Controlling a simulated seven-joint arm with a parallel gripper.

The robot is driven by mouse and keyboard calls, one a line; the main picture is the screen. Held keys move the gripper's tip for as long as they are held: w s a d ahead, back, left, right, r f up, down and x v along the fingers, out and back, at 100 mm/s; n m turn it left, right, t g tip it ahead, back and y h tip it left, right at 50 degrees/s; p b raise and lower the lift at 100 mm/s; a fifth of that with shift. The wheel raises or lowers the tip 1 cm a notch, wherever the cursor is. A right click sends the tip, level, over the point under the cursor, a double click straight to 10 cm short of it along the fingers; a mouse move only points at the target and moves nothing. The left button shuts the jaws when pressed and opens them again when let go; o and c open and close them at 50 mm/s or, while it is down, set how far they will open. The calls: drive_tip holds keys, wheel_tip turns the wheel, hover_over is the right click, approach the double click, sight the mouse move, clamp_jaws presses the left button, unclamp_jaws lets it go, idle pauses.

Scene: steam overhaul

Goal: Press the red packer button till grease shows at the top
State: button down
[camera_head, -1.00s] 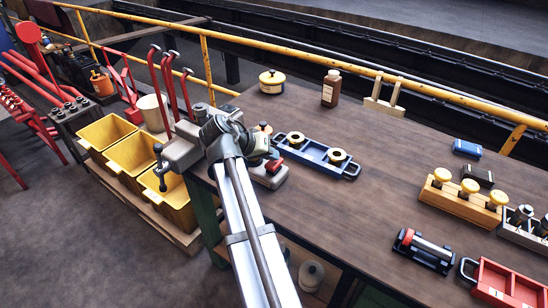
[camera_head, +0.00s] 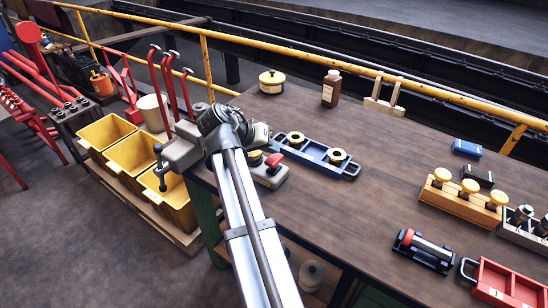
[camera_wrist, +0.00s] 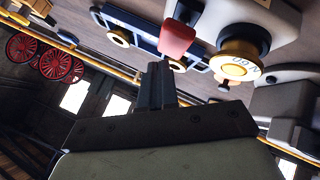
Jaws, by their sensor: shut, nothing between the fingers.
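The red packer button (camera_head: 274,160) sits on a small grey block (camera_head: 272,178) at the table's left end. It also shows as a rounded red pad in the wrist view (camera_wrist: 177,40). Next to it is a round part with a brass ring and dark lettering (camera_wrist: 238,60); no grease can be made out on it. My gripper (camera_wrist: 157,68) is shut and empty, its fingertips close by the red button in the wrist view. I cannot tell whether they touch it. In the head view my arm hides the fingertips.
A blue tray (camera_head: 313,157) with brass-ringed parts lies just right of the block. A grey vice (camera_head: 180,150) and red levers (camera_head: 168,88) stand to the left. A yellow tin (camera_head: 271,82) and brown bottle (camera_head: 331,88) stand behind. The table's middle is clear.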

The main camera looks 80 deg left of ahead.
sight(271, 159)
drive_tip(key=shift+r, duration=2.5)
